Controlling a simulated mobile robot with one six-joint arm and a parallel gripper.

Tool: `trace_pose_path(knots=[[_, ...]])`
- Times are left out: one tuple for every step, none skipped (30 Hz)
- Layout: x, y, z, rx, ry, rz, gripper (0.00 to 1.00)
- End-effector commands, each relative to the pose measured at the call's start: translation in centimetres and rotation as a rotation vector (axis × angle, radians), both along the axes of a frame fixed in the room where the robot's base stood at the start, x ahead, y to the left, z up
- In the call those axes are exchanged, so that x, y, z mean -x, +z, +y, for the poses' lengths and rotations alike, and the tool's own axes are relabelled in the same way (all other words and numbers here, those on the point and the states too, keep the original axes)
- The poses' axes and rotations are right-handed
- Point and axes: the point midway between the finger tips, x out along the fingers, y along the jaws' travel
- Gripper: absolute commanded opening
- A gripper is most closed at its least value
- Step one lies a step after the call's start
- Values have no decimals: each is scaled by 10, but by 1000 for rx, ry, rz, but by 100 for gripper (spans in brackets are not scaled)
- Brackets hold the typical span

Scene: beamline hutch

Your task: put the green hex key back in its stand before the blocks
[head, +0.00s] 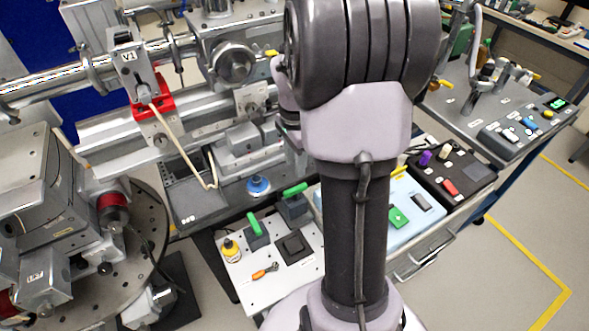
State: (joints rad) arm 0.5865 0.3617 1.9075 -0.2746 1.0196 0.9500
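Two bright green handles show on the white board (245,288) at the front of the bench. One green handle (254,224) stands nearly upright at a dark grey block (257,241). The other green handle (295,190) lies at a slant over a second dark block (293,208). I cannot tell which of them is the hex key, or whether either block is its stand. My gripper is not in view; my own arm fills the middle of the picture and hides what is behind it.
The board also holds a yellow bottle (231,250), an orange-handled tool (265,271) and a black square pad (293,247). A blue knob (258,186) is behind. Right of my arm are a light blue tray (428,197) and a black tray (474,186). Beamline equipment crowds the left.

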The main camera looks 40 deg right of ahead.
Motion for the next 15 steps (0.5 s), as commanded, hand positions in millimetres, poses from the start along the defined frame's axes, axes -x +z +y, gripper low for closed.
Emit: trace_pose_path(knots=[[0,4,0,1,0,-1,38],[0,5,0,1,1,0,38],[0,6,0,1,1,0,38],[0,6,0,0,1,0,38],[0,6,1,1,4,-1,38],[-1,10,5,3,22,-8,38],[-2,17,12,7,51,-22,38],[-2,27,24,12,99,-41,38],[-2,45,45,24,189,-76,38],[0,61,66,34,274,-110,38],[4,77,89,45,372,-146,38],[14,96,120,63,512,-198,38],[23,108,143,77,618,-238,38],[34,118,165,92,723,-277,38],[50,128,192,114,858,-330,38]])
